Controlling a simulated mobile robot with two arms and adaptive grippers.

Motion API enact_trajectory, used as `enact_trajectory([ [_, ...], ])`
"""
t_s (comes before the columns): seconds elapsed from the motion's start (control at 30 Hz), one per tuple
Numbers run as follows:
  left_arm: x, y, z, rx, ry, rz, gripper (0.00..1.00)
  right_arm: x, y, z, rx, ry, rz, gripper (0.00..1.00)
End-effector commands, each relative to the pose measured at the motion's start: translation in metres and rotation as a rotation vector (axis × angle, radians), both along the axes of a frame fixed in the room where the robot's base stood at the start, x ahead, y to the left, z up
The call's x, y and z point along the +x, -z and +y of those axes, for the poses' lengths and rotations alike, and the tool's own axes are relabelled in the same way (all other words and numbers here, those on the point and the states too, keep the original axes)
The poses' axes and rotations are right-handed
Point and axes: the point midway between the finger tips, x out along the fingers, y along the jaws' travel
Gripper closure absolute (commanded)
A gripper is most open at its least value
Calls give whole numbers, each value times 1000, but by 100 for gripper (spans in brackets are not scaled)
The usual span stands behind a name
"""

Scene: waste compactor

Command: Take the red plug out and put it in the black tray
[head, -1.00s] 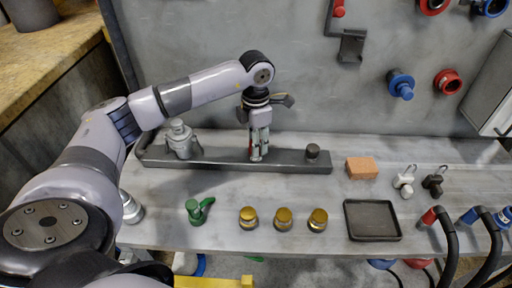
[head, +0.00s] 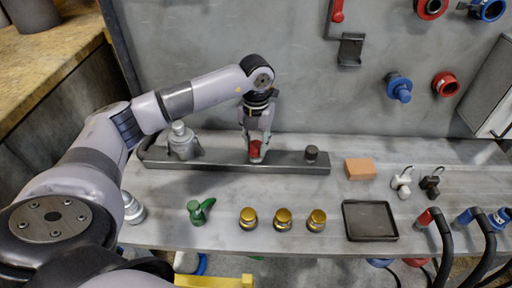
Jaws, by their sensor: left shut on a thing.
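The red plug (head: 255,149) shows between the fingertips of my left gripper (head: 256,146). The gripper points down over the grey bar-shaped base (head: 220,158) on the bench and is shut on the plug. The plug is at the base; I cannot tell whether it is seated in it or just clear of it. The black tray (head: 369,221) lies empty on the bench at the front right. My right gripper is not in the view.
Three brass fittings (head: 283,219) and a green part (head: 199,211) stand along the bench front. An orange block (head: 360,169) and small white and black pieces lie behind the tray. Hoses with red and blue ends (head: 430,217) are at right. Bare bench lies between base and fittings.

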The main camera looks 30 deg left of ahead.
Motion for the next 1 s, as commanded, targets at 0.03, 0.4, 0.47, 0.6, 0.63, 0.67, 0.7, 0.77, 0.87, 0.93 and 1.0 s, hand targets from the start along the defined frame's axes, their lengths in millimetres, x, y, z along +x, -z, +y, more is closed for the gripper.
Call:
enact_trajectory([
  [0.03, -1, 0, -1, -1, -43, 4, 100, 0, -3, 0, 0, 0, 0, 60],
  [0.4, -1, 0, -1, -1, -104, 3, 100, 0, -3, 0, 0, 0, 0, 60],
  [0.47, -1, 0, -1, -1, -138, 4, 100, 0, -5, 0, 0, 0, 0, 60],
  [0.6, -1, -1, -1, -1, -325, 5, 100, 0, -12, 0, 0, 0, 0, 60],
  [0.63, -1, -2, -1, -1, -369, 4, 100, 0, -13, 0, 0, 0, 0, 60],
  [0.67, -1, -2, -1, -1, -409, 4, 100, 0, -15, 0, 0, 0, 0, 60],
  [0.7, -1, -1, -1, -1, -456, 4, 100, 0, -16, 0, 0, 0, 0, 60],
  [0.77, -1, -1, -1, -1, -509, 4, 100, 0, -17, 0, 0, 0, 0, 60],
  [0.87, -1, 0, -1, -1, -549, 3, 100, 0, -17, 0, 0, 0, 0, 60],
  [0.93, -1, 1, 0, -1, -551, 3, 100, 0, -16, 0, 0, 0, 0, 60],
  [1.0, -1, 1, 0, -1, -550, 3, 100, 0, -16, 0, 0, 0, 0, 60],
])
